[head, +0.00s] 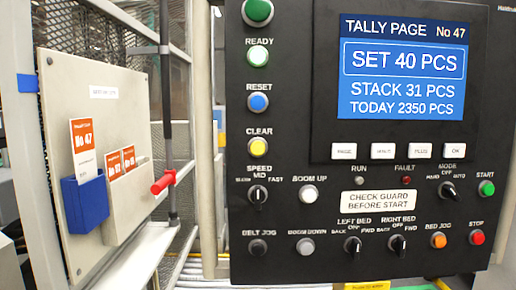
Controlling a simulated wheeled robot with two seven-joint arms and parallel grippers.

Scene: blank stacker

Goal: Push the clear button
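The clear button (258,146) is a round yellow push button in a pale ring, on the left side of the black control panel (290,120). The label CLEAR stands just above it. Nothing covers it in the head view. Neither of my grippers shows in this view.
The blue RESET button (258,102) is above the clear button and the SPEED knob (258,194) below. A screen (401,68) reads SET 40 PCS, STACK 31 PCS. At left are a beige board (95,130), a blue card holder (85,203) and a red handle (163,182).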

